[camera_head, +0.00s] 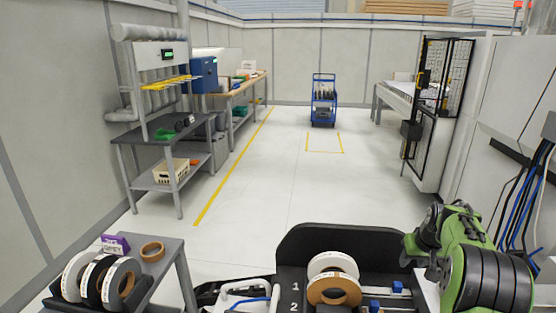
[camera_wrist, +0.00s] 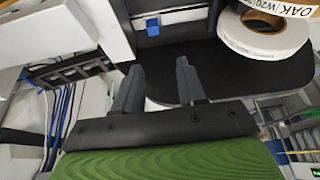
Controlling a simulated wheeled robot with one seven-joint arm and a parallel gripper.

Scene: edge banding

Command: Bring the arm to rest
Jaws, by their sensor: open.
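My arm (camera_head: 465,255), green and black, is folded at the lower right in the head view. My gripper (camera_wrist: 160,85) shows in the wrist view with two dark fingers spread apart and nothing between them. The fingers point toward a black tray (camera_wrist: 205,75). A white edge-band roll (camera_wrist: 265,30) labelled OAK lies on that tray, to the right of the fingers and apart from them. In the head view the gripper's fingers cannot be made out.
The black tray (camera_head: 300,245) carries a white roll (camera_head: 332,263) and a brown roll (camera_head: 335,290). A grey side table (camera_head: 175,262) at lower left holds several rolls. Shelving (camera_head: 150,150) stands along the left wall. A blue cart (camera_head: 323,100) stands far back; the middle floor is clear.

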